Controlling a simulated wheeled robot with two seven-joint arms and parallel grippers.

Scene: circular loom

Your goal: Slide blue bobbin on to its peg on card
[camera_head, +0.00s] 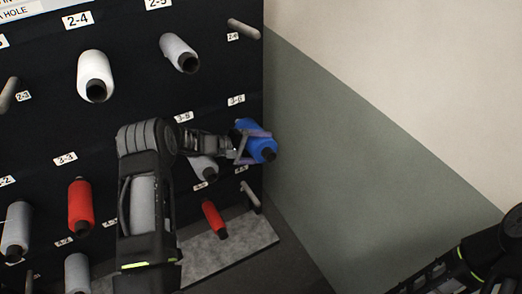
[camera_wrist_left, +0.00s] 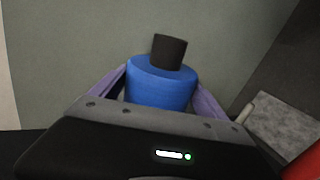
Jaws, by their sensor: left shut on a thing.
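The blue bobbin (camera_head: 262,149) is held near the right edge of the black card (camera_head: 225,85), just below the 3-6 label (camera_head: 236,100). My left gripper (camera_head: 256,139) is shut on it, with purple-grey fingers on either side. In the left wrist view the blue bobbin (camera_wrist_left: 160,85) sits between the fingers, its dark core end pointing up the picture. A peg behind the bobbin does not show, so I cannot tell whether the bobbin is around one.
White bobbins (camera_head: 96,76) and red bobbins (camera_head: 81,205) sit on other pegs. Bare pegs show at the upper right (camera_head: 243,28) and lower right (camera_head: 250,196). A green and cream wall (camera_head: 370,150) stands right of the card. My right arm (camera_head: 470,268) is at lower right.

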